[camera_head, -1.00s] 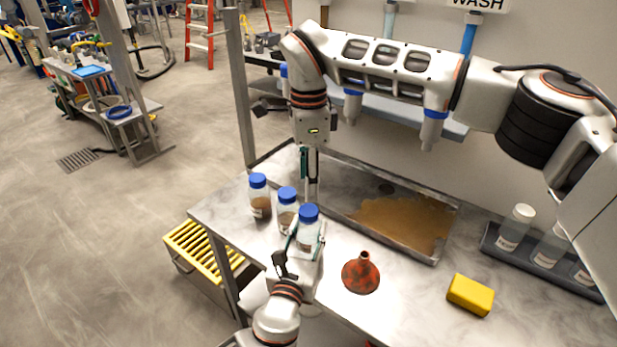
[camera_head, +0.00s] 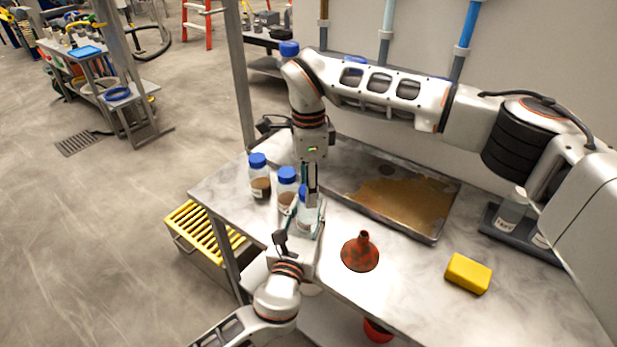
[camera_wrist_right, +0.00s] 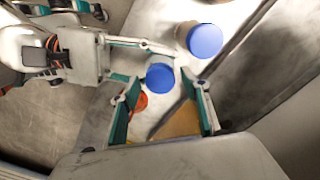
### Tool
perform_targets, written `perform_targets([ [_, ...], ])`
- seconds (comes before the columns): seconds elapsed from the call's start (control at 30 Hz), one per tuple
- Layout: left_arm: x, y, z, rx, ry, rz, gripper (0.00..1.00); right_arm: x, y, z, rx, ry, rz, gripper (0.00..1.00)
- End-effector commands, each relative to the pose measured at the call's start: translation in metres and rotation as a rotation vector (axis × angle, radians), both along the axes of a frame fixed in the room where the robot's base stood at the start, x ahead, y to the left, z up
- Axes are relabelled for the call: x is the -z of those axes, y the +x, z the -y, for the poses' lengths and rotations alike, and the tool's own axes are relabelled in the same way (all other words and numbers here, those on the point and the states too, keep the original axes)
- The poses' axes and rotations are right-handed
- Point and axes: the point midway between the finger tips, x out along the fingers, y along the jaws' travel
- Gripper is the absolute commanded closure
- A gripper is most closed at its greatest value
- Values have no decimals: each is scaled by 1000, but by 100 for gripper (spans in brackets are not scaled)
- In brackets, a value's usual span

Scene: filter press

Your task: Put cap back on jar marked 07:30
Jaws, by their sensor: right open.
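The nearest blue-capped jar (camera_head: 303,218) stands upright at the table's left part, its blue cap (camera_wrist_right: 160,77) on top. My left gripper (camera_head: 306,232) has its fingers on both sides of this jar, apparently closed on its body. My right gripper (camera_head: 311,192) points down just above and behind this jar. In the right wrist view its open fingers (camera_wrist_right: 163,88) are on either side of the cap, with nothing clamped. Two more blue-capped jars with brown contents, the middle one (camera_head: 287,187) and the far left one (camera_head: 259,177), stand beside it. The time labels are unreadable.
A red-brown funnel (camera_head: 360,254) and yellow sponge (camera_head: 468,273) lie to the right on the table (camera_head: 400,295). A metal tray (camera_head: 433,238) with brown residue is behind. A dark rack (camera_head: 490,222) with jars stands at the right. The table's front right is clear.

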Motion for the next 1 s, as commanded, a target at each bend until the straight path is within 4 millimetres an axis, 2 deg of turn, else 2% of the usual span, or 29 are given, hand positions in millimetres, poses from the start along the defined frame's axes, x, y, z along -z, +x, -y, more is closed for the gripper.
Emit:
perform_targets([
  [0.23, 0, 0, 0, 0, 0, -1, 100, 1, 0, 0, 0, 0, 0, 54],
  [0.27, 0, 0, 0, 0, 0, -1, 100, 1, 0, 0, 0, 0, 0, 59],
  [0.4, 0, 0, 0, 0, 0, -1, 100, 0, 0, 0, 0, 0, 0, 95],
  [0.67, 0, 0, 0, 0, 0, -1, 100, 1, 0, 0, 51, -1, 0, 95],
  [0.77, 0, 0, 0, 0, 0, -1, 100, 1, 0, 0, 175, -2, 0, 95],
  [1.0, 0, 0, 0, -1, 0, -1, 100, 1, 0, 0, 605, -2, 0, 95],
])
